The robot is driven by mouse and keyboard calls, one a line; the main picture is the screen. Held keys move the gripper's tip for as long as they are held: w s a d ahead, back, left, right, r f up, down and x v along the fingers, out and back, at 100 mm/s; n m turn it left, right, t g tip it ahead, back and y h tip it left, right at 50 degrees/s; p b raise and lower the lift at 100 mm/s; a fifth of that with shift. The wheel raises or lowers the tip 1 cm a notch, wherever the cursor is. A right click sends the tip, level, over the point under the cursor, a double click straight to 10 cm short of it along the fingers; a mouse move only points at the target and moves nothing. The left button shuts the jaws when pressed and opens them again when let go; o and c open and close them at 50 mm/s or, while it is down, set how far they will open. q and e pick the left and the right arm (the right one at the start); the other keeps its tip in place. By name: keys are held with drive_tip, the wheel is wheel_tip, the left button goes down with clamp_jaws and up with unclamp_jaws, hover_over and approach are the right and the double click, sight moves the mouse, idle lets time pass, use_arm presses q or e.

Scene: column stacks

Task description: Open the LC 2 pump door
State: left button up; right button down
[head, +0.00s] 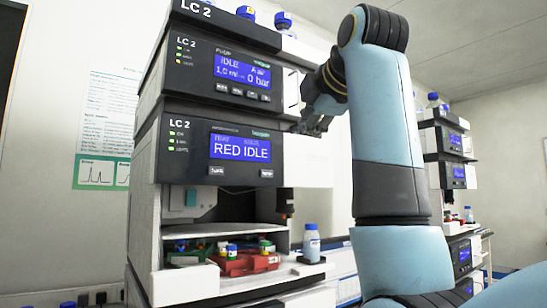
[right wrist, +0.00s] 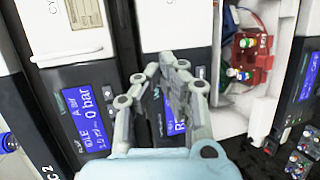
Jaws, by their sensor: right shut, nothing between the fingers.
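The LC 2 pump (head: 245,72) is the upper module with the "0 bar" display in the head view. Its white door (right wrist: 110,45) shows beside that display in the right wrist view and looks closed. A pale handle-like edge (head: 291,92) shows at the right of the pump's dark panel. My right gripper (head: 315,124) is shut and empty, just right of the modules' dark panels, near the border between pump and module below. Its fingers (right wrist: 168,64) cover part of the lower module in the wrist view. No contact with the door is clear. My left gripper is out of view.
A blue-capped bottle (head: 312,242) stands beside the tray. More bottles (head: 283,20) stand on top. Another stack (head: 450,150) stands at the far right.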

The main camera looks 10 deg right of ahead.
drive_tip(key=s+a+r+t, duration=0.15)
drive_tip(key=s+r, duration=0.25)
drive_tip(key=r, duration=0.9)
drive_tip(key=p, duration=0.4)
approach(283, 80)
drive_tip(key=shift+t+y, duration=0.4)
drive_tip(key=shift+t, duration=0.05)
drive_tip(key=w, duration=0.5)
drive_tip(key=shift+f, duration=0.4)
drive_tip(key=shift+w+f, duration=0.1)
drive_tip(key=shift+w, duration=0.7)
drive_tip(key=shift+d, duration=0.1)
